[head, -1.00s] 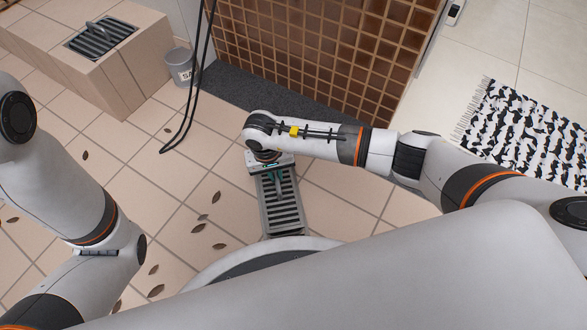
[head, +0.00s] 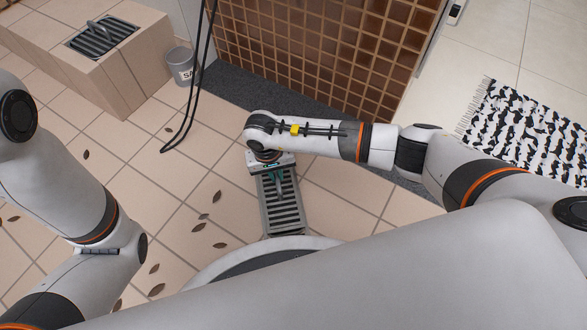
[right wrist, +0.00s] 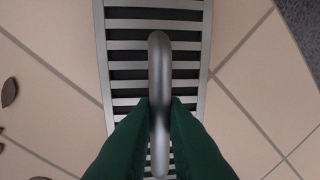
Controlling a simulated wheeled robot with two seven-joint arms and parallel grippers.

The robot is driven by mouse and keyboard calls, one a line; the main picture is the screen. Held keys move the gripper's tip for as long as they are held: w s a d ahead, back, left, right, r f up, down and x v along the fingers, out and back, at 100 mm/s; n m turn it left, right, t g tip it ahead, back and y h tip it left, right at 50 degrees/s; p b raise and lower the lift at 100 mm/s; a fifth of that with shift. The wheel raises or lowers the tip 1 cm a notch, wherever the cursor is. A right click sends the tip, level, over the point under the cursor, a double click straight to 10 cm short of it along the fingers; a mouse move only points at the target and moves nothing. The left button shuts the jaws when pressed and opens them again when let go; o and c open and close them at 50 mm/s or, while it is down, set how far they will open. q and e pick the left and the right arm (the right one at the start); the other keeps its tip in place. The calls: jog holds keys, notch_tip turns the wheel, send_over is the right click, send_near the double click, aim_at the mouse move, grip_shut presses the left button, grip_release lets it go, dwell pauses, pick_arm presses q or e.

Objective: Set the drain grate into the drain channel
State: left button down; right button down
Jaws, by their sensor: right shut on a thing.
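The drain grate (head: 284,214) is a long grey slatted piece on the floor side, in front of my base. In the right wrist view the grate (right wrist: 125,46) shows grey crossbars with dark gaps, and a rounded metal handle (right wrist: 159,62) rises from it. My right gripper (head: 275,177) is over the grate's far end. Its green fingers are shut on the handle, as the right wrist view shows (right wrist: 160,108). No separate channel is clearly visible around the grate; I cannot tell whether the grate sits in it or above it. My left gripper is out of view.
A tiled block (head: 128,70) at the upper left has another slatted grate with a handle (head: 92,40) in its top. A grey bucket (head: 182,68) stands beside it. Dark cables (head: 190,105) hang nearby. Brown leaves (head: 199,227) lie on the tiles. A mosaic-tiled structure (head: 310,55) rises behind.

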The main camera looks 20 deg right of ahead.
jog(key=shift+f, duration=0.15)
jog(key=shift+w+f+b, duration=0.1)
jog(key=shift+f+b, duration=0.25)
jog(key=shift+b, duration=0.1)
jog(key=shift+f, duration=0.15)
jog(key=shift+a+f, duration=0.1)
jog(key=shift+f+b, duration=0.1)
jog(key=shift+b, duration=0.2)
jog(key=c, duration=1.5)
grip_release()
jog(key=shift+c, duration=0.2)
jog(key=shift+o, duration=0.9)
